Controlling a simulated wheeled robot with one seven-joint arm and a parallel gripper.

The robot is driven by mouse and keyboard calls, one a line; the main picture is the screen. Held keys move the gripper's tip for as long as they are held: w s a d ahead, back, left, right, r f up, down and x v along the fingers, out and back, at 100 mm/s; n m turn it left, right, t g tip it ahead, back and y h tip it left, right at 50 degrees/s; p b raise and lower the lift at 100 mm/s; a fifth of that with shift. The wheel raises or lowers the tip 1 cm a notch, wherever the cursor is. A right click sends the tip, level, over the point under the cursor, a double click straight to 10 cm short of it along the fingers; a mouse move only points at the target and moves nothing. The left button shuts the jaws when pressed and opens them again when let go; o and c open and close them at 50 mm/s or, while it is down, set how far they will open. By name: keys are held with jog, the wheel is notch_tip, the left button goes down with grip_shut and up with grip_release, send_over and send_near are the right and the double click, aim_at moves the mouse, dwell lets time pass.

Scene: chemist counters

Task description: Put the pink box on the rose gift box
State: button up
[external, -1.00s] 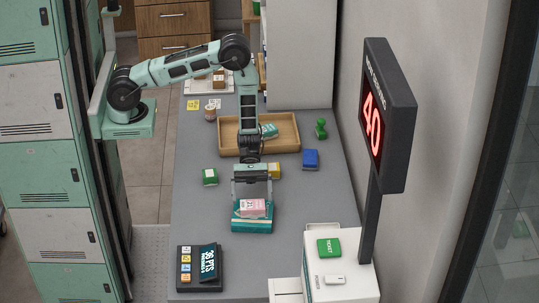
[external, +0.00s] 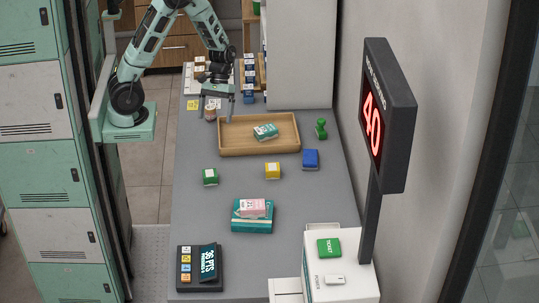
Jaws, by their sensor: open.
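The pink box (external: 252,208) lies flat on top of a wider teal box (external: 252,227) near the front middle of the counter. The teal box is the only thing under it; I take this to be the rose gift box, though I cannot make out a rose on it. My gripper (external: 217,115) is open and well away from both, at the back left by the wooden tray.
The wooden tray (external: 235,150) holds a teal-and-white box (external: 265,132). A green stamp-like object (external: 321,129) is at right. A card terminal (external: 199,268) and a ticket machine (external: 340,285) are in front.

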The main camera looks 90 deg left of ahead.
jog(key=s+a+r+m+t+y, duration=0.1)
jog(key=s+a+r+m+y, duration=0.2)
jog(key=s+a, duration=0.9)
notch_tip(320, 180, up, 5)
jog(key=y, duration=0.3)
jog(key=shift+s+a+t, duration=0.25)
jog(key=shift+a+t, duration=0.15)
